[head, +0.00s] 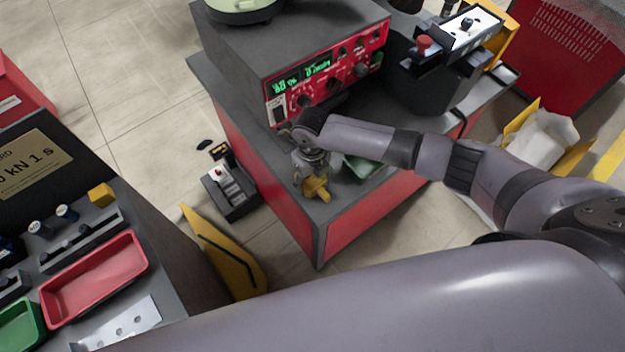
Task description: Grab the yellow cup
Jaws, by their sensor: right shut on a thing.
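The yellow cup (317,189) is small and stands at the near left corner of the grey tabletop of the red cabinet. My right gripper (314,172) reaches down over it from above and is shut on it. The gripper hides the upper part of the cup. I cannot tell whether the cup touches the tabletop. My left gripper is not in view.
A red instrument (325,72) with green digits stands behind the gripper. A green tray (364,167) lies to the right, partly under my arm. On the left table are a yellow block (101,195) and a red tray (95,277). A yellow barrier (225,255) stands between the tables.

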